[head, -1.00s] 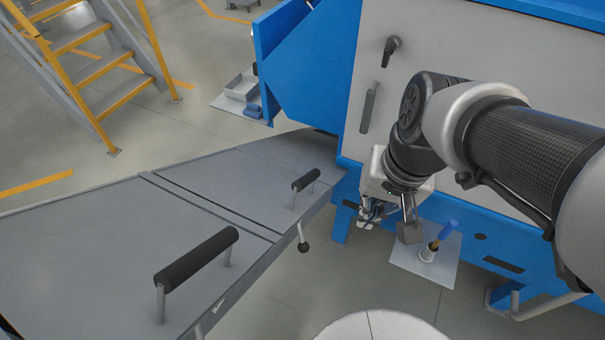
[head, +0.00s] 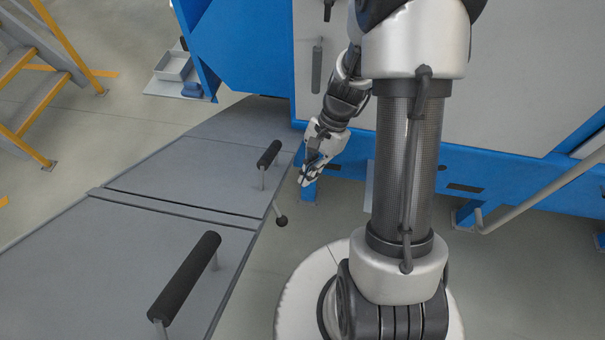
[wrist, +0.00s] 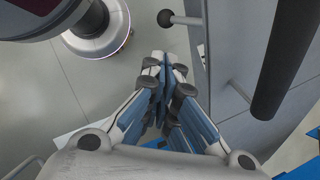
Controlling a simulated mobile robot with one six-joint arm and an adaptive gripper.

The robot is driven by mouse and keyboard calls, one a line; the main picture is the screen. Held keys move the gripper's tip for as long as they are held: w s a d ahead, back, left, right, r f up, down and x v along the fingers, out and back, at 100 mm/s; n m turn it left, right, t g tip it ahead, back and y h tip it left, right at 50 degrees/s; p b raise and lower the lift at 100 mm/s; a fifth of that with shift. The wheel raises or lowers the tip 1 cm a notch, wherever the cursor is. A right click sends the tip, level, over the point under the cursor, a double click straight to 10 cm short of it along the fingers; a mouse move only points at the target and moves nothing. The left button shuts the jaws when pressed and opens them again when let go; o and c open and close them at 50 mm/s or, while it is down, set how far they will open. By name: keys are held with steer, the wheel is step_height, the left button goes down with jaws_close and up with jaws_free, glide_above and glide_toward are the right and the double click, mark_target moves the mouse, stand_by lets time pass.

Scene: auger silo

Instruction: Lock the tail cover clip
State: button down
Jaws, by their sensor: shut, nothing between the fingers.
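The grey tail cover (head: 130,180) is a long panel running from the blue machine toward the lower left. A short lever with a black ball knob (head: 281,220) sticks out at its right edge and may be the clip. The knob also shows in the wrist view (wrist: 165,18). My gripper (head: 305,182) is beside the cover's right edge, above and to the right of the knob in the picture, apart from it. In the wrist view its blue-padded fingers (wrist: 163,62) are closed together with nothing between them, and the knob lies beyond the tips.
Two black bar handles stand on the cover, a near one (head: 187,275) and a far one (head: 269,153). The blue machine (head: 245,50) with a grey door fills the back. Yellow-railed stairs (head: 35,85) stand at left. Open floor (head: 260,275) lies right of the cover.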

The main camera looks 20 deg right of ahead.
steer(key=a+b+x, duration=0.1)
steer(key=b+x, duration=0.3)
steer(key=x, duration=0.7)
steer(key=shift+s+a+r, duration=0.2)
steer(key=shift+s+a, duration=0.05)
steer(key=shift+a, duration=0.1)
steer(key=d+r+p, duration=0.5)
steer(key=d+r, duration=0.2)
steer(key=r, duration=0.3)
steer(key=shift+w, duration=0.5)
steer(key=shift+d, duration=0.1)
